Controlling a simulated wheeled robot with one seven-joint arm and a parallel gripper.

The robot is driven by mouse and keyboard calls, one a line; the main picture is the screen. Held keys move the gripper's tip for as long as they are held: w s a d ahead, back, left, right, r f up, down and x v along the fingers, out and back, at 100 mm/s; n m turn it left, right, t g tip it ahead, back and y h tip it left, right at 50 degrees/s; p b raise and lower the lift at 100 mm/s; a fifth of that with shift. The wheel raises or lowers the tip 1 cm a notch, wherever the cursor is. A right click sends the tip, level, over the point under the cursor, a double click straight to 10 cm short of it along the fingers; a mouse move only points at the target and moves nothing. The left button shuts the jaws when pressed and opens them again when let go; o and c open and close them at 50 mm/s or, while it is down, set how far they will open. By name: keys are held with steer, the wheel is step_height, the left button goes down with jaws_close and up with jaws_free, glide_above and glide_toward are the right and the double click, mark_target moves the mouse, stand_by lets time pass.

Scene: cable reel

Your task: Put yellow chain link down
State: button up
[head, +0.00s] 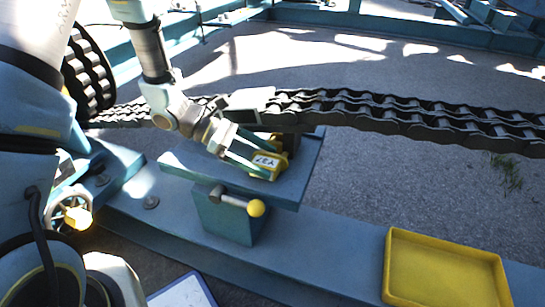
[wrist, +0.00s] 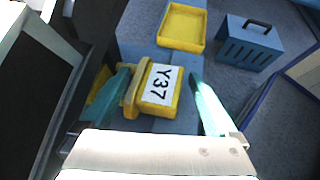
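The yellow chain link (head: 266,164) carries a white label reading Y37 and sits at the blue bench's upper plate, just below the dark chain. In the wrist view the yellow chain link (wrist: 158,92) lies between my two teal fingers, with another yellow part beyond the left finger. My gripper (head: 250,155) reaches down to it from the upper left. In the wrist view my gripper (wrist: 160,78) has its fingers spread wide. A narrow gap shows between the link and the right finger; the left finger overlaps the link's left side, and contact there is unclear. The link's underside is hidden.
A yellow tray (head: 445,268), empty, lies on the blue beam at lower right. The dark chain (head: 390,115) runs across behind my gripper. A yellow-knobbed handle (head: 256,208) sticks out in front.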

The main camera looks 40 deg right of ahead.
jaws_close()
stand_by(0.6)
steer(key=shift+r, duration=0.1)
